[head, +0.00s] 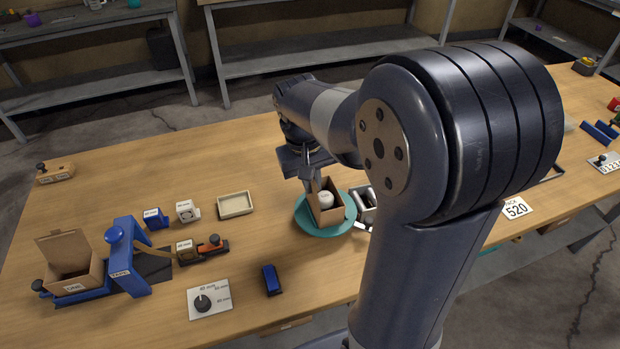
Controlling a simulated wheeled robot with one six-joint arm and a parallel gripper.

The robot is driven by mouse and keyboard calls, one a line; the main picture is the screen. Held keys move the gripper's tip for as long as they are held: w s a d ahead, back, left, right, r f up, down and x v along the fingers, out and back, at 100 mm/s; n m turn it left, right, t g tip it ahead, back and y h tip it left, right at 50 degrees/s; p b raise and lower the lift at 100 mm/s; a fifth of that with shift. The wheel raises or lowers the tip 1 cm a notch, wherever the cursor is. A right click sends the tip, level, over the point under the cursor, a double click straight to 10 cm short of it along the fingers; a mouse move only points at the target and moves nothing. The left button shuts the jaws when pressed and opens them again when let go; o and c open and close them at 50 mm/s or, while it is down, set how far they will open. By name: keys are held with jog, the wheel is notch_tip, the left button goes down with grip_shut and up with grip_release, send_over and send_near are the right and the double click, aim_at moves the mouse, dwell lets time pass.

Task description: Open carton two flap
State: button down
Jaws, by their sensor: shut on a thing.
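A small open brown carton (337,214) stands on a round teal plate (305,222) near the middle of the table. A white rounded thing (325,200) sits inside it. My gripper (309,186) points down at the carton's left side and is shut on what looks like its raised flap (316,187). The fingertips are small here and partly merge with the flap. Another brown carton (72,268), with its lid raised and a label on its front, stands at the left; I cannot read its label surely.
A blue tape device (128,262) stands beside the left carton. Small labelled blocks, a shallow tray (236,205), a dial plate (209,302) and a blue block (271,279) lie left of the plate. My arm hides much of the table's right side.

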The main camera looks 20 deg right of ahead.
jog(key=c, duration=1.6)
grip_release()
jog(key=shift+c, duration=0.2)
notch_tip(320, 180, up, 11)
jog(key=a, duration=0.1)
jog(key=shift+a+f, duration=0.15)
